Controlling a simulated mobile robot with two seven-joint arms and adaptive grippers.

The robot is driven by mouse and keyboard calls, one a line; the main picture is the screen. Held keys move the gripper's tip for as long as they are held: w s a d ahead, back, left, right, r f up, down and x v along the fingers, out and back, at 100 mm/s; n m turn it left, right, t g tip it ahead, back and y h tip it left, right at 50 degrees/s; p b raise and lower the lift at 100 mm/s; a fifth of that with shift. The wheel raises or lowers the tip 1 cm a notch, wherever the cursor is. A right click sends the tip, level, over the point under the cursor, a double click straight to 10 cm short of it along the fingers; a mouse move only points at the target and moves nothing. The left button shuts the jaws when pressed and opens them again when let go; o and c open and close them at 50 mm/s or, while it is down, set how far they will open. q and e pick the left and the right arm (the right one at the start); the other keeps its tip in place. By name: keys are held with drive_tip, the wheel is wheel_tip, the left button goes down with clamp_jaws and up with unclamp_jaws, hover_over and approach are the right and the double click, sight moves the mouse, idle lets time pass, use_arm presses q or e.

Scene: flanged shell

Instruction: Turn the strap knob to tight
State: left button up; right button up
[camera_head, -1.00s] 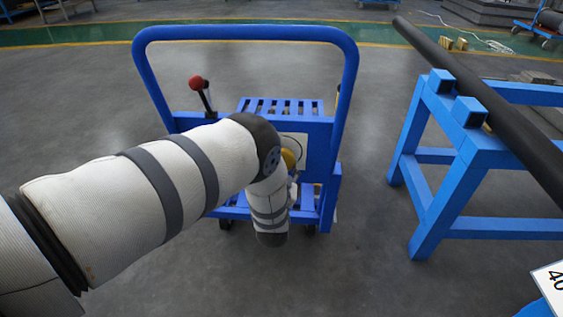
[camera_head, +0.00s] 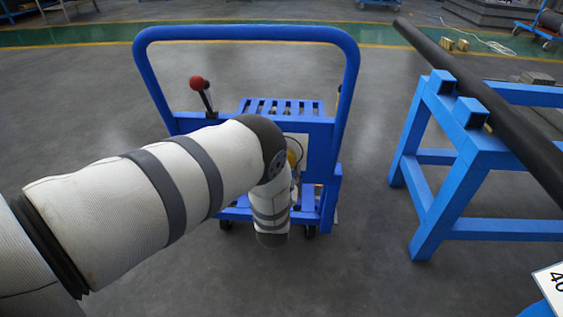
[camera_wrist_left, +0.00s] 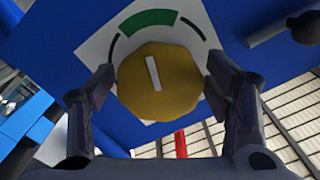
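The strap knob (camera_wrist_left: 170,88) is round and yellow with a white line on its face. In the left wrist view the line's upper end points toward the green arc (camera_wrist_left: 148,22) on a white dial plate (camera_wrist_left: 98,46). In the head view my arm hides most of the knob (camera_head: 294,152). My left gripper (camera_wrist_left: 160,75) has one finger on each side of the knob, with narrow gaps showing; contact is not clear. In the head view my left arm covers the gripper. My right gripper is not in view.
The knob's plate is on a blue cart (camera_head: 330,150) with a tall handle frame and a red-topped lever (camera_head: 198,84). A blue stand (camera_head: 440,180) bearing a dark pipe (camera_head: 500,115) is to the right. Bare floor lies between them.

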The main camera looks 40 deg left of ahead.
use_arm(q)
drive_tip(key=v, duration=1.2)
